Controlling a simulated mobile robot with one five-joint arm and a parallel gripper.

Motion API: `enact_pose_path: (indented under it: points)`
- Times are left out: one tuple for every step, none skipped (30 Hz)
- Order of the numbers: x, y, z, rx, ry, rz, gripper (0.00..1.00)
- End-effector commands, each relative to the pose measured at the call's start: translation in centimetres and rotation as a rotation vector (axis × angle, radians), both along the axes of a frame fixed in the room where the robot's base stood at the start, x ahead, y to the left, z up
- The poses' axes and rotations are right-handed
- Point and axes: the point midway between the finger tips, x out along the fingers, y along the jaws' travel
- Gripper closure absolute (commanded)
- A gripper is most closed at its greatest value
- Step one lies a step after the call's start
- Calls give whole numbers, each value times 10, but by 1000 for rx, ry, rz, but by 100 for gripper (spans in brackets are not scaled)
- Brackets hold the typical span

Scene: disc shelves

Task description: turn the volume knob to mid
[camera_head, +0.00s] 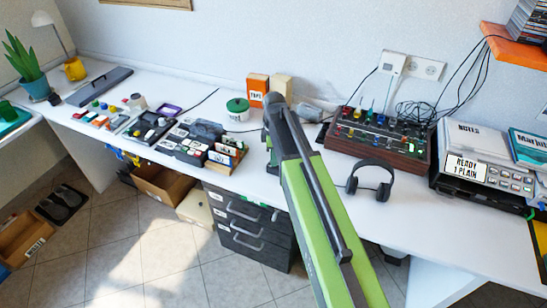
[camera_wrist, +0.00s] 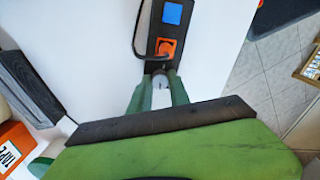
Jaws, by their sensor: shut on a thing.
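The knob (camera_wrist: 160,81) is a small grey round piece at the near end of a narrow black panel (camera_wrist: 153,47) in the wrist view. A short dark mark shows on its top. My gripper (camera_wrist: 160,88) has its two green fingers closed on the knob's sides. The fingers partly hide the knob, and I cannot read any scale around it. In the head view my green arm reaches over the table, and its dark wrist hides the knob and panel.
The panel also carries an orange switch (camera_wrist: 165,48) and a blue square (camera_wrist: 172,13), with a black cable beside them. An orange tape box (camera_head: 258,88) and a green-lidded pot (camera_head: 238,107) stand behind my wrist. Headphones (camera_head: 370,177) and a mixer (camera_head: 377,142) lie to the right.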

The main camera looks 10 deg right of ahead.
Motion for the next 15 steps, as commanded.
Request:
enact_pose_path:
  points:
    - [0,0,0,0,0,0,100]
    - [0,0,0,0,0,0,100]
    - [0,0,0,0,0,0,100]
    - [0,0,0,0,0,0,100]
    - [0,0,0,0,0,0,100]
    - [0,0,0,0,0,-1,100]
    - [0,0,0,0,0,-2,100]
    - [0,1,0,0,0,-5,100]
    - [0,1,0,0,0,-10,100]
    - [0,1,0,0,0,-15,100]
    - [0,1,0,0,0,-21,100]
    - [0,1,0,0,0,-32,100]
    - [0,1,0,0,0,-43,100]
    - [0,1,0,0,1,-55,100]
    - [0,1,0,0,1,-75,100]
